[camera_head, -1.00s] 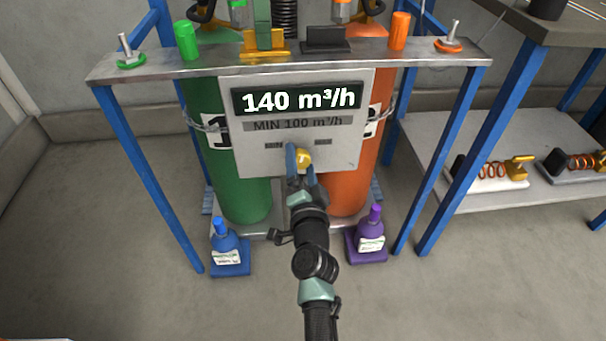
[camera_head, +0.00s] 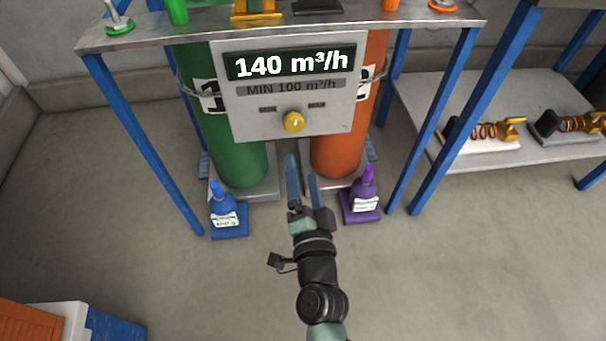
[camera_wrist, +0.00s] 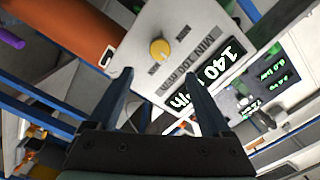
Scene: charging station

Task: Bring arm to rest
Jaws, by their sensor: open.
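My gripper (camera_head: 303,180) is open and empty in the head view, with its two blue fingers apart. It is below and in front of the grey control panel (camera_head: 340,122), clear of the yellow knob (camera_head: 293,122). The panel's display reads 140 m³/h, above a MIN 100 m³/h label. In the wrist view both fingers (camera_wrist: 160,92) are spread, and the yellow knob (camera_wrist: 159,49) shows beyond them without contact.
A green cylinder (camera_head: 232,160) and an orange cylinder (camera_head: 338,158) stand behind the panel. A blue bottle (camera_head: 222,200) and a purple bottle (camera_head: 367,190) flank my gripper on the floor. A shelf (camera_head: 430,105) is at right.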

